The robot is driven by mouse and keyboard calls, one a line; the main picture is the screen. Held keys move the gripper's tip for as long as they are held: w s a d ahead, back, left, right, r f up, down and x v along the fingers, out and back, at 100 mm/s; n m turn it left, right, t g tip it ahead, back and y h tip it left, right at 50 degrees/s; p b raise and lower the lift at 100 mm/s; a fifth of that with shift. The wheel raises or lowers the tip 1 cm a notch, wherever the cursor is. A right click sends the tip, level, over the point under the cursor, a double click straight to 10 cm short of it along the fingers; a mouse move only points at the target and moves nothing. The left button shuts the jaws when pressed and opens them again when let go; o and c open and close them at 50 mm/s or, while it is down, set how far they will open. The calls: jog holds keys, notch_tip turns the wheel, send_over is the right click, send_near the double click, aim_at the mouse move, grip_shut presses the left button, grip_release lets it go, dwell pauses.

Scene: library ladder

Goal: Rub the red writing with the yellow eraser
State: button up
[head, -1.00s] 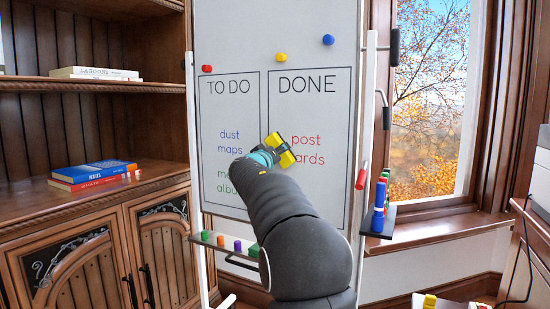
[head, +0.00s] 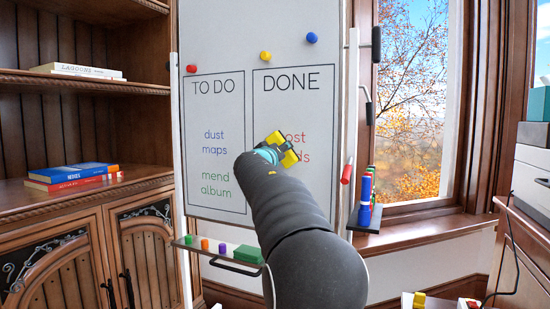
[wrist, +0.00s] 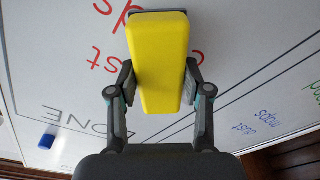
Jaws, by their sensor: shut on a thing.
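The whiteboard (head: 225,45) stands upright with a TO DO box and a DONE box. The red writing (head: 300,158), "post cards", is in the DONE box and partly hidden behind my gripper. It also shows in the wrist view (wrist: 103,62), upside down, with its middle covered by the eraser. The yellow eraser (wrist: 158,60) is in my gripper (wrist: 158,80), whose fingers are shut on its two sides. In the head view the eraser (head: 289,158) is in front of the left part of the red words. I cannot tell whether it touches the board.
Blue "dust maps" (head: 214,142) and green "mend album" (head: 215,184) are in the TO DO box. Red, yellow and blue magnets (head: 311,38) are above. A tray (head: 215,256) below holds small coloured things and a green block. A red marker (head: 347,172) is at the right edge.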

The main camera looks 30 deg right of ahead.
aim_at(297, 144)
jog(key=shift+s+d+f+b, duration=0.1)
jog(key=shift+s+d+b, duration=0.7)
jog(key=shift+s, duration=0.15)
jog(key=shift+s+d+b, duration=0.65)
jog(key=shift+s+b, duration=0.1)
jog(key=shift+s, duration=0.25)
jog(key=shift+s+d+f+b, duration=0.1)
jog(key=shift+s+d+b, duration=0.7)
jog(key=shift+s, duration=0.15)
jog(key=shift+s+d+r+b, duration=0.1)
jog(key=shift+s+d+b, duration=0.25)
jog(key=shift+s+d, duration=0.45)
jog(key=shift+s+d+r+b, duration=0.1)
jog(key=shift+s+d+b, duration=0.2)
jog(key=shift+s+d, duration=0.45)
jog(key=shift+s+a, duration=0.1)
jog(key=shift+a, duration=0.15)
jog(key=shift+w+a+p, duration=1.1)
jog(key=shift+w+a, duration=4.75)
jog(key=shift+w, duration=1.65)
jog(key=s+d+r+b, duration=0.2)
jog(key=s+d, duration=0.2)
jog(key=s, duration=0.2)
jog(key=shift+s+d, duration=0.2)
jog(key=shift+d, duration=0.2)
jog(key=shift+s+d, duration=1.25)
jog(key=shift+s, duration=0.15)
